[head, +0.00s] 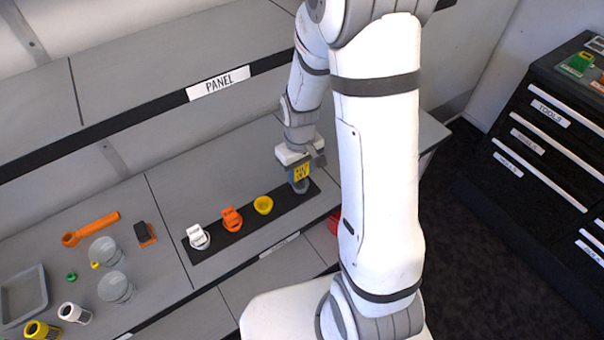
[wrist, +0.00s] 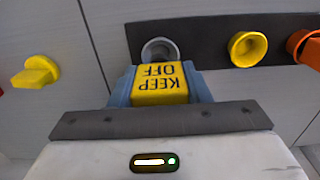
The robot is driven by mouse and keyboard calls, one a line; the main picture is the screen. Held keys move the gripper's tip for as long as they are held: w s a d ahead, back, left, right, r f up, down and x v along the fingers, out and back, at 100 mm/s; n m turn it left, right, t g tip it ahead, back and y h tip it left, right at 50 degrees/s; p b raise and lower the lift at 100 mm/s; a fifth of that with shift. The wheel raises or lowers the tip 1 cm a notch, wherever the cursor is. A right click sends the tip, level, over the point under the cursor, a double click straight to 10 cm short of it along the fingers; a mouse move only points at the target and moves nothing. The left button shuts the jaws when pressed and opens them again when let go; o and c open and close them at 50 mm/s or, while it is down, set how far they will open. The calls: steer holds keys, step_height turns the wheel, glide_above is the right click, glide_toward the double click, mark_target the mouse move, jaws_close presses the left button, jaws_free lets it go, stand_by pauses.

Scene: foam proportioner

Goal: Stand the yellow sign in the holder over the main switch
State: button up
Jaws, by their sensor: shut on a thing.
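My gripper (head: 299,178) is shut on the yellow sign (head: 301,173), over the right end of a black strip. In the wrist view the sign (wrist: 160,84) reads KEEP OFF, upside down in the picture, and sits between the blue-grey fingers. A grey round cup-like holder (wrist: 160,49) on the strip lies just beyond the sign and is partly hidden by it. I cannot tell whether the sign touches it. The main switch cannot be told apart by any label.
On the black strip (head: 228,237) stand a yellow cup (head: 263,205), an orange piece (head: 232,218) and a white piece (head: 198,236). An orange wrench-like tool (head: 90,229), clear cups (head: 116,287) and a grey tray (head: 24,295) lie left. A PANEL shelf edge (head: 218,83) runs above.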

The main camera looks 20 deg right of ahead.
step_height(320, 180, up, 13)
steer(key=p, duration=0.3)
steer(key=shift+f, duration=0.2)
steer(key=shift+f, duration=0.1)
